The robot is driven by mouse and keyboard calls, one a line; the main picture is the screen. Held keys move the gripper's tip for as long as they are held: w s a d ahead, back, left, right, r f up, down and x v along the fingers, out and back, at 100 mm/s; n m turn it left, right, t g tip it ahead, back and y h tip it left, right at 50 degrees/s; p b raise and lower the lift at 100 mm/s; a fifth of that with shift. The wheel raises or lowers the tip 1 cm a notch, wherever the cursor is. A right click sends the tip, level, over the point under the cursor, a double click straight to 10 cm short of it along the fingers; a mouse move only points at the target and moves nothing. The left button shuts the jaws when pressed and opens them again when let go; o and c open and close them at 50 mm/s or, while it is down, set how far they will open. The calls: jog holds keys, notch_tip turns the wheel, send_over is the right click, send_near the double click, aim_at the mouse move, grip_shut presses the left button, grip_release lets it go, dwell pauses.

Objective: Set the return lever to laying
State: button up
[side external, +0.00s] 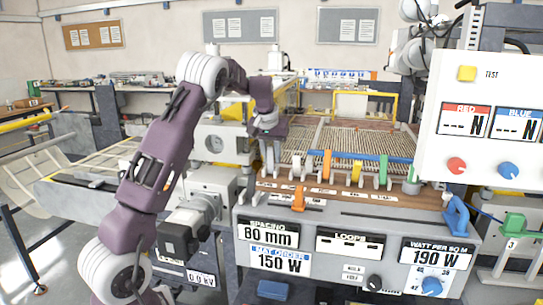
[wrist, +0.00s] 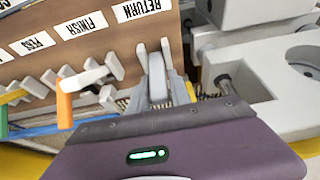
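The RETURN label (wrist: 140,10) is on the brown lever board (wrist: 75,50) in the wrist view, at the end of a row of labels. Grey upright parts stand below that label, at my gripper (wrist: 158,60). I cannot separate the return lever from the fingers there, nor tell its setting or whether they touch. In the side external view my gripper (side external: 268,138) hangs over the left end of the lever row, pointing down. Its fingertips are not clear, and whether they are open or shut does not show.
An orange lever (side external: 327,164), a yellow lever (side external: 357,171) and a green lever (side external: 383,170) stand farther right along the board. White levers stand among them. The console (side external: 345,215) lies in front. A wire-mesh bed (side external: 350,142) lies behind. White machine housing (wrist: 265,75) is close beside my gripper.

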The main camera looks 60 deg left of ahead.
grip_shut()
dwell(1.1)
